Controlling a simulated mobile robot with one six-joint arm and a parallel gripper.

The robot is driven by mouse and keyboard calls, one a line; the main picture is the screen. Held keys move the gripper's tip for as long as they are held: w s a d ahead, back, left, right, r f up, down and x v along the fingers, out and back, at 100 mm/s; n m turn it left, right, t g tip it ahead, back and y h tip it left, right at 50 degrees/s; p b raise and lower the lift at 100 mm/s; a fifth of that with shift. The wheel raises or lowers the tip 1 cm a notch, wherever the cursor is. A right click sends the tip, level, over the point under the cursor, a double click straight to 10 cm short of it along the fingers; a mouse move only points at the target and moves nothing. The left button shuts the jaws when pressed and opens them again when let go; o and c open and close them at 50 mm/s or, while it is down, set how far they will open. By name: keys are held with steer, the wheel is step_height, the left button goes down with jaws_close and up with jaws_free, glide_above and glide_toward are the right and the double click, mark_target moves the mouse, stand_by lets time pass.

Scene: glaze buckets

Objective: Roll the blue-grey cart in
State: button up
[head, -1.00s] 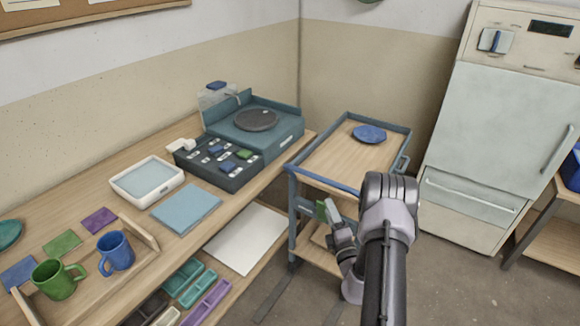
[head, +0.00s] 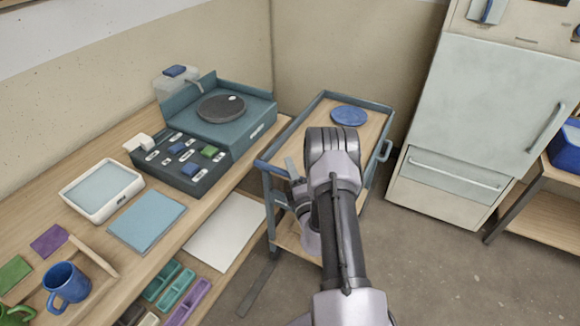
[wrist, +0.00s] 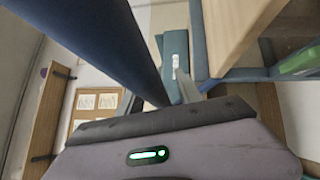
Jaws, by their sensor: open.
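The blue-grey cart (head: 376,130) stands past the end of the workbench, with a wooden top and a blue-grey frame. A darker blue handle bar (head: 268,168) runs along its near side. My gripper (head: 291,174) is open at that near side, close to the bar; my arm hides part of the bar and the lower shelf. In the wrist view a large dark blue bar (wrist: 100,38) crosses close to the camera, beside a gripper finger. I cannot tell whether it lies between the jaws. The cart's wooden edge (wrist: 236,30) shows at the right.
A blue disc (head: 349,116) lies on the cart top. The workbench (head: 70,140) at left holds a turntable unit (head: 222,108), a white tray (head: 100,190) and mugs. A pale cabinet (head: 480,110) stands right of the cart. Open floor (head: 440,270) lies at front right.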

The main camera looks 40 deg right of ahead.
jaws_close()
stand_by(1.4)
